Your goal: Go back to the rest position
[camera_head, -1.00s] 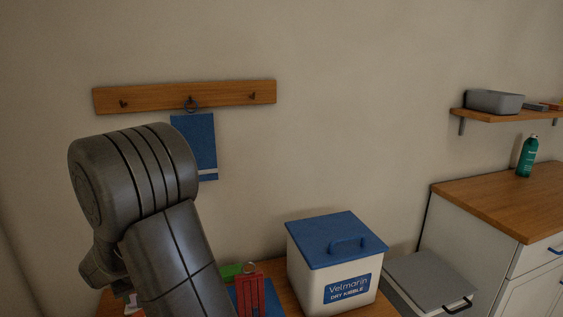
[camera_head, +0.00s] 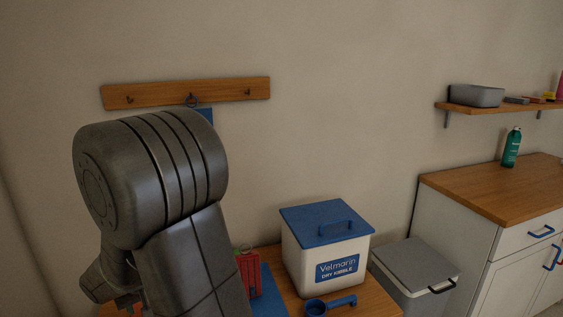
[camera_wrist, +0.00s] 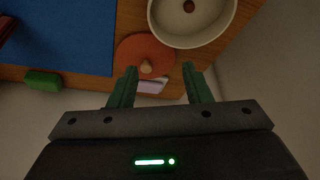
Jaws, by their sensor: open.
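My gripper (camera_wrist: 158,85) shows in the wrist view with its two green fingers spread apart and nothing between them. It hangs above the edge of a wooden table (camera_wrist: 205,65). Beyond the fingertips lies an orange-red disc (camera_wrist: 133,50) with a small tan knob, and a pale lilac item (camera_wrist: 152,86) sits beside it. In the head view my arm fills the lower left and hides the gripper.
A white kibble bin (camera_head: 299,262) with a blue lid and a blue scoop (camera_head: 318,306) stand on the table. A blue mat (camera_wrist: 60,35), a bowl (camera_wrist: 212,38) and a green block (camera_wrist: 43,80) are near my gripper. A grey-lidded bin (camera_head: 416,262) stands right.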

